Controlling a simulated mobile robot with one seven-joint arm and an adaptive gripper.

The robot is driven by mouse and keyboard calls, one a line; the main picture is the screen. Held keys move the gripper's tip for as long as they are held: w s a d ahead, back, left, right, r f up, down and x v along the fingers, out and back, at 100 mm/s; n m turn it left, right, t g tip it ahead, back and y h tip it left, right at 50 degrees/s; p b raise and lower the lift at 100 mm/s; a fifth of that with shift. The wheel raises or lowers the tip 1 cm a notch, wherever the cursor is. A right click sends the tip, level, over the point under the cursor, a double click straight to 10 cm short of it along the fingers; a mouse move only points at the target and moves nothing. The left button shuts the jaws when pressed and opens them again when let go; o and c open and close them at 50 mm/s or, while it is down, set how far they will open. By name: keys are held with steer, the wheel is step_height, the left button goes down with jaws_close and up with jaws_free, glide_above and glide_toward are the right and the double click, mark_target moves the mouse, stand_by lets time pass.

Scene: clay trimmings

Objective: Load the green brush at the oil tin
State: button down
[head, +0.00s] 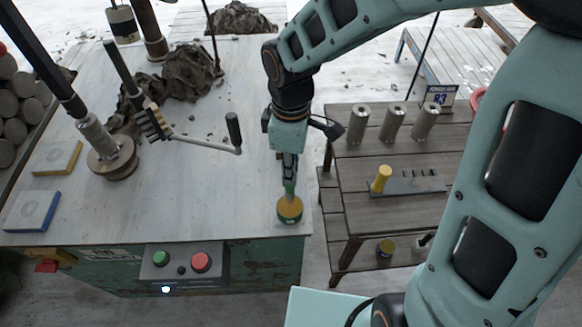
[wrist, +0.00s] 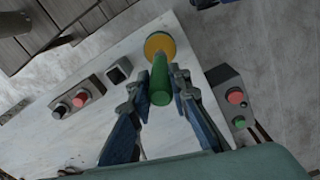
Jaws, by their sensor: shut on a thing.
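My gripper (head: 289,182) is shut on the green brush, whose green handle (wrist: 160,82) points up between the fingers in the wrist view. In the head view a short green part of the brush (head: 290,190) shows just below the fingers. Directly under it, near the table's front right corner, is a round tin with an amber top (head: 290,208), which I take for the oil tin. It also shows beyond the handle in the wrist view (wrist: 160,44). The brush's lower end meets the amber top in the picture; I cannot tell how deep it goes. The bristles are hidden.
On the right, a slatted bench (head: 345,205) holds metal cylinders and a yellow-handled piece (head: 381,178).

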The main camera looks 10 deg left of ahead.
steer(key=shift+r+p, duration=1.7)
steer(key=shift+r, duration=0.55)
